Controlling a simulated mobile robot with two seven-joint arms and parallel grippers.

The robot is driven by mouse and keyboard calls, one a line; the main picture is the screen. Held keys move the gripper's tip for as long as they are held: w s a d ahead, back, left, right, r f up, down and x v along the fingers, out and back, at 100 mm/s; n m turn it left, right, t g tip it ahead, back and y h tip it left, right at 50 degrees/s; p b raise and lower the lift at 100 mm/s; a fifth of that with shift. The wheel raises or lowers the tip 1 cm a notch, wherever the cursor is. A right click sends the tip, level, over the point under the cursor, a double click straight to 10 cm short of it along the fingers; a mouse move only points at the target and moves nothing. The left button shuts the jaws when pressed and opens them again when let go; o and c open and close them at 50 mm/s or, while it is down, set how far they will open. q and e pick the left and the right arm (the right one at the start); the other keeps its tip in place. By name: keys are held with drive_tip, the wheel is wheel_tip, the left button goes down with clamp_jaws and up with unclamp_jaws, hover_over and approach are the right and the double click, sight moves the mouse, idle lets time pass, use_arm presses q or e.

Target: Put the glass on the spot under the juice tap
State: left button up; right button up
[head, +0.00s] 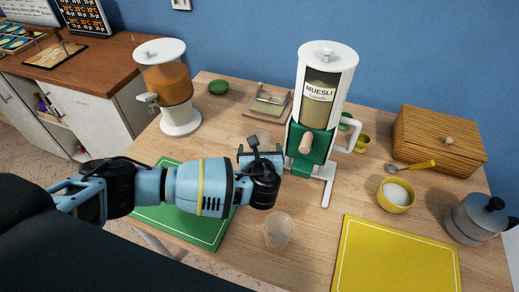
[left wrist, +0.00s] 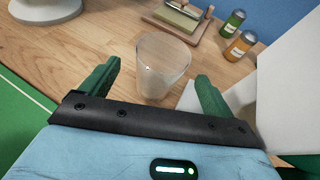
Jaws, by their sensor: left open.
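A clear glass (left wrist: 163,62) stands upright on the table, between and just beyond the fingertips of my open left gripper (left wrist: 158,74). In the head view my left gripper (head: 262,150) points away in front of the muesli dispenser, and the glass is mostly hidden behind it. The juice dispenser (head: 168,80), with orange juice and a white lid, stands at the back left. Its tap (head: 148,98) sticks out to the left. I cannot make out a marked spot under the tap. My right gripper is not in view.
The muesli dispenser (head: 322,100) stands close to the right of my left gripper. Another translucent cup (head: 278,230) stands nearer the front. A green mat (head: 215,232) lies beneath my arm, a yellow mat (head: 395,258) at right. A sponge tray (head: 268,103) lies behind the glass.

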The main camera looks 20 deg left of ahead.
sight(259, 135)
use_arm(q)
drive_tip(key=w, duration=0.1)
drive_tip(key=w+a, duration=0.1)
drive_tip(key=w, duration=0.2)
drive_tip(key=shift+w+a+f+b, duration=0.1)
drive_tip(key=shift+a+f+b, duration=0.2)
drive_tip(key=shift+c, duration=0.9)
drive_tip(key=c, duration=1)
drive_tip(key=shift+c, duration=0.4)
drive_tip(key=shift+r, duration=0.1)
drive_tip(key=shift+r, duration=0.1)
